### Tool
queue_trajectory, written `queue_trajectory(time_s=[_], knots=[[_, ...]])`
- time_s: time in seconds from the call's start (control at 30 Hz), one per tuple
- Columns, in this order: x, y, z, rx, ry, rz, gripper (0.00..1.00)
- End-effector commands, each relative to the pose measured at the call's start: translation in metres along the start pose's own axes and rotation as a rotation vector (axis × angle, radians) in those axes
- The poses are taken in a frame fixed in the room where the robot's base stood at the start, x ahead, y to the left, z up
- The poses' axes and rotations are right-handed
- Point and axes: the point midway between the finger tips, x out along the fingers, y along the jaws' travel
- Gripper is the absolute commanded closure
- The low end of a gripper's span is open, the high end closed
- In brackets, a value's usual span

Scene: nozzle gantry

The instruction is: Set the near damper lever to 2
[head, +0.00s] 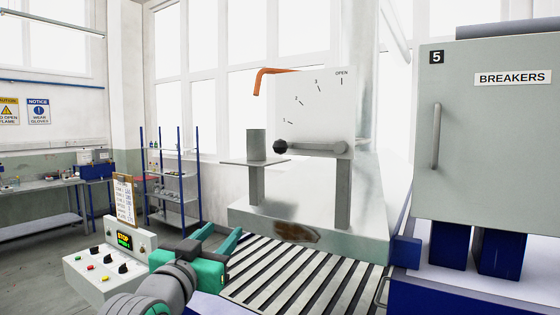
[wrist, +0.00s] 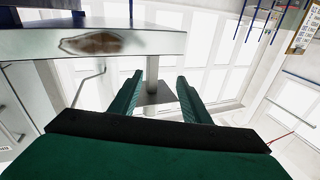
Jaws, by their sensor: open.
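A white damper panel (head: 325,105) stands on a pale metal ledge, marked 1, 2, 3 and OPEN along an arc. Its grey lever (head: 315,147) has a pivot at the right and a black knob (head: 280,147) at the left end. The lever lies about level, with the knob below the 1 mark. My gripper (head: 221,232) is low and in front of the ledge, left of and below the lever. It is open and empty. In the wrist view, the teal fingers (wrist: 160,78) are spread apart, and I cannot make out the lever there.
An orange bent rod (head: 275,72) sticks out at the panel's upper left. A small post-mounted plate (head: 245,162) holds a grey cylinder (head: 256,144) left of the knob. The ledge (head: 270,222) has a rust patch. A control box (head: 92,268) and breaker cabinet (head: 480,150) flank the area.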

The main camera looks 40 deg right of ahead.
Motion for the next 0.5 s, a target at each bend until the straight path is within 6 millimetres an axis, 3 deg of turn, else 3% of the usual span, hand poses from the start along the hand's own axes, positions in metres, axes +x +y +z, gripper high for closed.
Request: queue_trajectory(time_s=[0.03,0.2,0.4,0.5], knots=[[-0.001,0.008,-0.028,0.034,0.007,0.022,0.57],[-0.011,0.036,-0.097,0.137,-0.003,0.09,0.57],[-0.029,0.069,-0.16,0.248,-0.016,0.148,0.57],[-0.037,0.08,-0.178,0.285,-0.022,0.165,0.57]])
